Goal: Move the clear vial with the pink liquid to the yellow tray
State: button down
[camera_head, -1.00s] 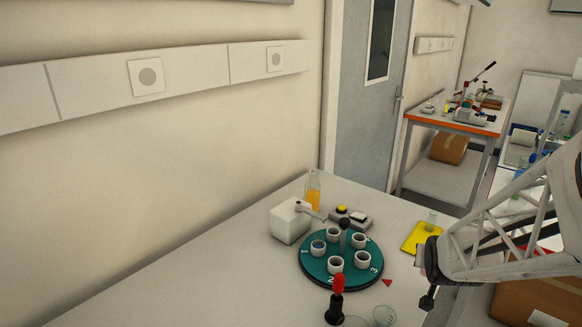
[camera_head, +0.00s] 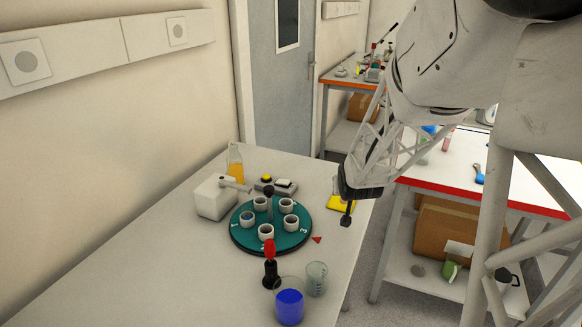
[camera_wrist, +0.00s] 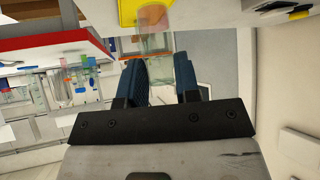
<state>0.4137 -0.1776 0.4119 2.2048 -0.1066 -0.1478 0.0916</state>
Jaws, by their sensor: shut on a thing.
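My gripper (camera_wrist: 160,65) is shut on a clear vial (camera_wrist: 155,42) in the wrist view. An orange-pink patch (camera_wrist: 152,14) shows at the vial's far end, against the yellow tray (camera_wrist: 128,12). In the head view my gripper (camera_head: 347,212) is at the right edge of the yellow tray (camera_head: 337,203), on the table's far right side. My gripper and wrist cover part of the tray there, and the held vial cannot be made out. I cannot tell whether the vial touches the tray.
A green round rack (camera_head: 270,243) with several white cups stands left of the tray. An orange-filled flask (camera_head: 236,170), a white device (camera_head: 215,197), a blue-filled beaker (camera_head: 289,305) and an empty beaker (camera_head: 316,278) stand on the table. A red-edged bench (camera_head: 470,190) is at right.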

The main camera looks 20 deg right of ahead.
jog(key=shift+w+d+f, duration=0.1)
jog(key=shift+w+d, duration=0.15)
jog(key=shift+w, duration=0.4)
jog(key=shift+w+d+f, duration=0.1)
jog(key=shift+w+d, duration=0.2)
jog(key=shift+w, duration=0.35)
jog(key=shift+w+d, duration=0.25)
jog(key=shift+w, duration=0.4)
jog(key=shift+f, duration=1.75)
jog(key=shift+f, duration=0.1)
jog(key=c, duration=0.8)
grip_release()
jog(key=shift+v, duration=6.1)
